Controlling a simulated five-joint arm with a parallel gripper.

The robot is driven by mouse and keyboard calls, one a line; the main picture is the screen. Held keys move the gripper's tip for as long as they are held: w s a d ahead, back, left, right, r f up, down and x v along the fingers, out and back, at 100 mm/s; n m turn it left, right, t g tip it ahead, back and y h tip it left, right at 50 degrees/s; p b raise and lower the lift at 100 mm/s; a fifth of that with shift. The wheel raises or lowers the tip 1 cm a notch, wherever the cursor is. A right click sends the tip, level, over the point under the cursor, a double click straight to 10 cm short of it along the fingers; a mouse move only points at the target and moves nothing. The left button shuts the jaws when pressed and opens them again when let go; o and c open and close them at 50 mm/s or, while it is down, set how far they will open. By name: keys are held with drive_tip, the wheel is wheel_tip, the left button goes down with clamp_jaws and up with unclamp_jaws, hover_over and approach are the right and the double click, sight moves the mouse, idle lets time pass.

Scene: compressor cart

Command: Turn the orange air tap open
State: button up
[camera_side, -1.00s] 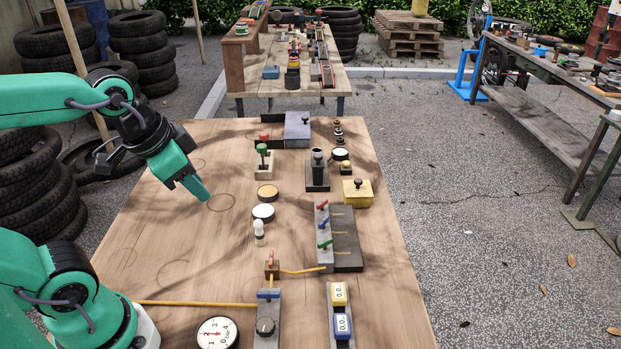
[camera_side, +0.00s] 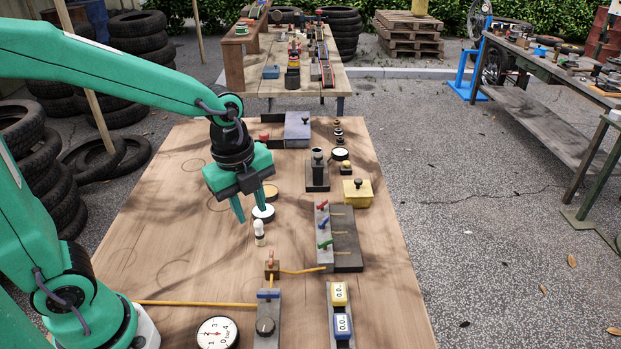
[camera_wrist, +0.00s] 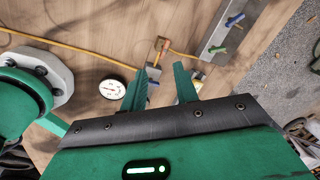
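The orange air tap (camera_side: 271,258) is a small brown block with an upright-looking orange lever, standing on the front middle of the wooden table. Yellow hoses meet at it. It also shows in the wrist view (camera_wrist: 160,46), just beyond and between my fingertips. My gripper (camera_side: 250,212) points down above the table, behind the tap in the side view and apart from it. Its two green fingers (camera_wrist: 161,75) are spread with nothing between them. The lever's exact angle is too small to tell.
A white bottle-like piece (camera_side: 259,233) stands between my gripper and the tap. The table's left side is mostly clear.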

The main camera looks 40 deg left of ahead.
sight(271, 257)
drive_tip(key=shift+w+d+f+m+g, duration=0.3)
drive_tip(key=shift+f+m, duration=0.45)
drive_tip(key=shift+m, duration=0.4)
drive_tip(key=shift+w+d+f+m+g, duration=0.15)
drive_tip(key=shift+w+d+f+m, duration=0.3)
drive_tip(key=shift+f+m, duration=0.5)
drive_tip(key=shift+w+d+f+m+g, duration=0.3)
drive_tip(key=shift+f+m, duration=0.25)
drive_tip(key=shift+m, duration=0.75)
drive_tip(key=shift+f, duration=0.1)
drive_tip(key=shift+f, duration=3.8)
clamp_jaws()
